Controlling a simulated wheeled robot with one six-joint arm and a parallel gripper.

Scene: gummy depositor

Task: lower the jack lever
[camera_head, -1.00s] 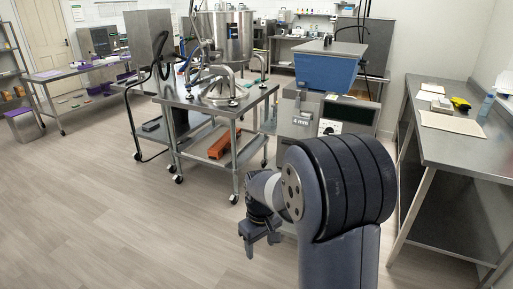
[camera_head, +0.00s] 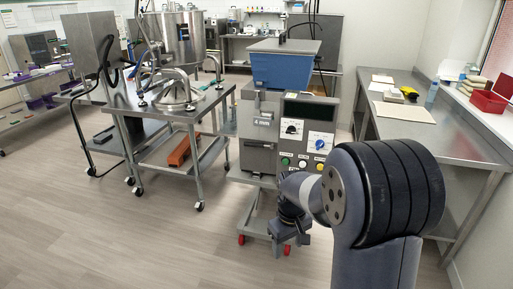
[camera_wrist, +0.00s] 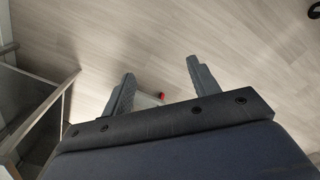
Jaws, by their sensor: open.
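The depositor machine (camera_head: 263,129), with a blue hopper (camera_head: 281,69) and a control panel, stands ahead on a wheeled base with red casters (camera_head: 241,239). I cannot pick out the jack lever for certain. In the wrist view, a small pale bar with a red end (camera_wrist: 161,96) shows between the fingers; I cannot tell if it is the lever or a caster. My gripper (camera_head: 290,244) points down, low in front of the machine's base. It also shows in the wrist view (camera_wrist: 160,70), open, with nothing held. My arm hides part of the machine's lower right.
A wheeled steel table (camera_head: 194,109) with a conical lid stands left of the machine, an orange block (camera_head: 183,151) on its lower shelf. A steel bench (camera_head: 420,128) runs along the right wall. The floor (camera_head: 150,240) at the front left is clear.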

